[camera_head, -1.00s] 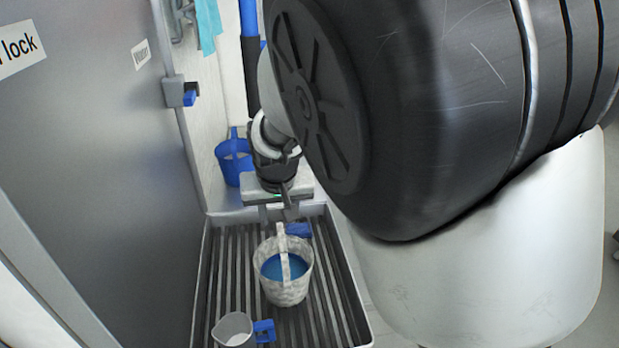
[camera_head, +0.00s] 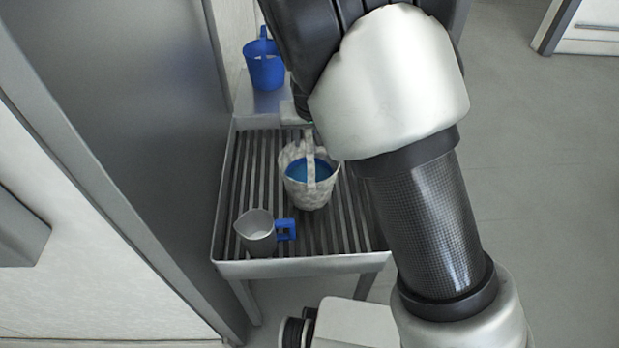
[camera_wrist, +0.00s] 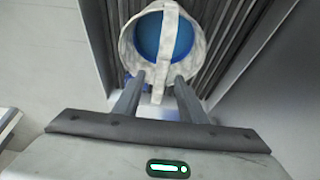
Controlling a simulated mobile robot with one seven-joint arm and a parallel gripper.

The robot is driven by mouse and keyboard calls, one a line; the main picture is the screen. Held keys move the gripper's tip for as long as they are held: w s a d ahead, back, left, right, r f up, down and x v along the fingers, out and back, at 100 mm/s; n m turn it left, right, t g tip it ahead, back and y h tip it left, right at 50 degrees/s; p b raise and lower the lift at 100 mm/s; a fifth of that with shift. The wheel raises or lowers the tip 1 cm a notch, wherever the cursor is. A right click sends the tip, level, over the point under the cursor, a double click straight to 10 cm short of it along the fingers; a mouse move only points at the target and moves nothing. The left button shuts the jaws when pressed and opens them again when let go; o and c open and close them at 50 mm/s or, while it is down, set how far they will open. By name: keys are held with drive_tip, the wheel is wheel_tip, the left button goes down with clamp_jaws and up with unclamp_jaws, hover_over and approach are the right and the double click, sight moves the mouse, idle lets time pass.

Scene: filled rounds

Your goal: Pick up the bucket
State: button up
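The bucket (camera_head: 300,192) is whitish and mottled, with blue contents and a raised strap handle (camera_head: 311,160). It stands upright on a slatted metal rack. In the wrist view the bucket (camera_wrist: 125,48) is just ahead of my gripper (camera_wrist: 159,78). Its two fingers are apart, with the pale strap (camera_wrist: 168,32) running through the gap between them. I cannot tell whether either finger touches the strap. In the head view my arm hides most of the gripper, above and behind the bucket.
A grey-white jug (camera_head: 255,232) with a blue handle stands front left on the slatted rack (camera_head: 318,267). A blue container (camera_head: 265,68) stands on the ledge behind. A grey panel (camera_head: 165,130) borders the rack's left. Open floor (camera_head: 545,180) lies right.

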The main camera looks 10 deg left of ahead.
drive_tip(key=shift+w+f, duration=0.15)
drive_tip(key=shift+f, duration=0.2)
drive_tip(key=shift+c, duration=0.5)
clamp_jaws()
idle(0.7)
drive_tip(key=shift+w+a+r, duration=0.1)
drive_tip(key=shift+r, duration=0.15)
